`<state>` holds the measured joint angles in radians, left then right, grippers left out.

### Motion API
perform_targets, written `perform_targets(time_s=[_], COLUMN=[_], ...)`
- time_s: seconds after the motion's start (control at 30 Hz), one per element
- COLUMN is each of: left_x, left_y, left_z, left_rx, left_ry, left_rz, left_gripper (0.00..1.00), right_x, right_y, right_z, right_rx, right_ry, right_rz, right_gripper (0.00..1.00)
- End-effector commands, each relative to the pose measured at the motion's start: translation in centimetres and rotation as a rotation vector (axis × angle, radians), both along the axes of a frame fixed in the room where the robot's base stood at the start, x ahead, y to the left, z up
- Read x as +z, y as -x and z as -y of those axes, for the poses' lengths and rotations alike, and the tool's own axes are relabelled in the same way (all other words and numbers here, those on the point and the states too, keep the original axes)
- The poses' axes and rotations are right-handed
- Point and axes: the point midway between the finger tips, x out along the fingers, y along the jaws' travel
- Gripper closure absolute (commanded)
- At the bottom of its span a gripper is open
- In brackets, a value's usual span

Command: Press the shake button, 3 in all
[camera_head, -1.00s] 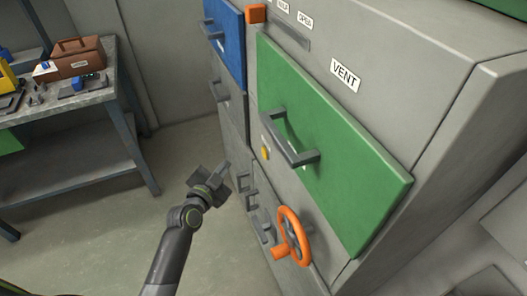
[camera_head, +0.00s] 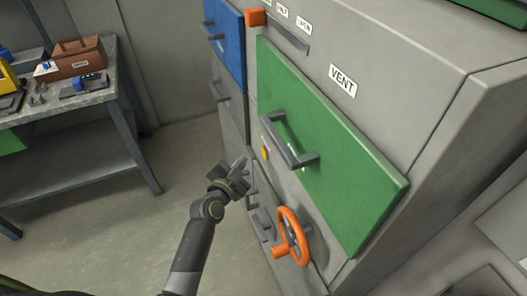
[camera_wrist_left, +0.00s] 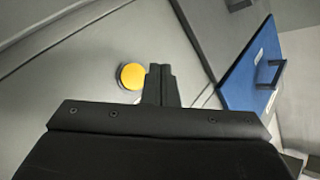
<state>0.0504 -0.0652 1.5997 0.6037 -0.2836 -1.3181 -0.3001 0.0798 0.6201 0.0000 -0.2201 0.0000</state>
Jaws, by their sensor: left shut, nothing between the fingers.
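The shake button is a round yellow button (camera_head: 265,153) on the grey cabinet front, left of the green door's handle in the head view. In the left wrist view the yellow button (camera_wrist_left: 131,76) shows just left of my fingertips. My left gripper (camera_head: 241,166) is shut and empty, with its fingertips a little left of and below the button in the head view. My right gripper is not in view.
An orange handwheel (camera_head: 292,237) sits below. A blue door (camera_head: 224,40) is at upper left. A workbench (camera_head: 110,95) stands far left; the floor between is clear.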

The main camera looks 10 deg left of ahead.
Motion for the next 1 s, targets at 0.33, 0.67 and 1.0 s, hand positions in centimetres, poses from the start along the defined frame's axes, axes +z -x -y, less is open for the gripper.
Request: perform_targets(time_s=[0.33, 0.67, 1.0], left_x=[0.0, 0.0, 0.0], left_y=[-1.8, -1.9, -1.9], left_z=[2.7, 2.9, 2.9], left_rx=[-0.001, 0.000, 0.000], left_ry=[0.000, 0.000, 0.000], left_rz=[0.001, 0.000, 0.000], left_gripper=[1.00, 1.00, 1.00], right_x=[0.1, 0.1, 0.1], right_y=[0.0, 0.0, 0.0], right_z=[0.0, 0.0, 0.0], right_rx=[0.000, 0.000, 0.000], right_ry=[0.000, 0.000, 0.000], right_rz=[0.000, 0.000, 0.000], right_gripper=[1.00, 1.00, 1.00])
